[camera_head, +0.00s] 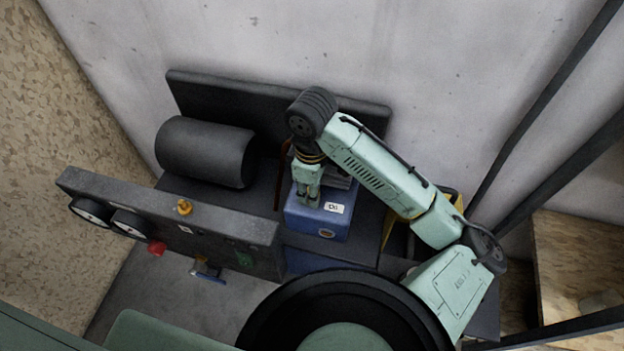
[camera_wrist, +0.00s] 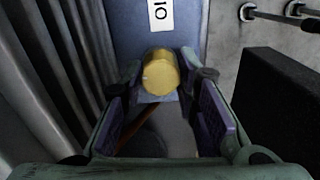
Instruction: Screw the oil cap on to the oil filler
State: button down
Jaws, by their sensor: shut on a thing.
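The blue oil unit (camera_head: 304,222) has a white label reading "Oil" on it. My gripper (camera_head: 308,202) points down at its top, just left of the label. In the wrist view my gripper (camera_wrist: 160,74) is shut on the gold oil cap (camera_wrist: 160,70), which sits between the two fingertips. Blue surface and the label (camera_wrist: 160,12) show just beyond the cap. The oil filler is not visible, and I cannot tell whether the cap touches it. In the head view the cap is hidden by the fingers.
A dark cylinder (camera_head: 205,152) lies left of the arm. A panel (camera_head: 170,222) with two gauges, a red knob (camera_head: 157,248) and a brass fitting (camera_head: 184,207) stands at front left. A dark backboard (camera_head: 235,105) rises behind. Dark grey ribs (camera_wrist: 48,60) flank the gripper at left.

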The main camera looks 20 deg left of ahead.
jog(key=m, duration=0.3)
jog(key=shift+b, duration=0.3)
jog(key=m, duration=0.7)
jog(key=c, duration=1.2)
grip_release()
jog(key=shift+c, duration=0.7)
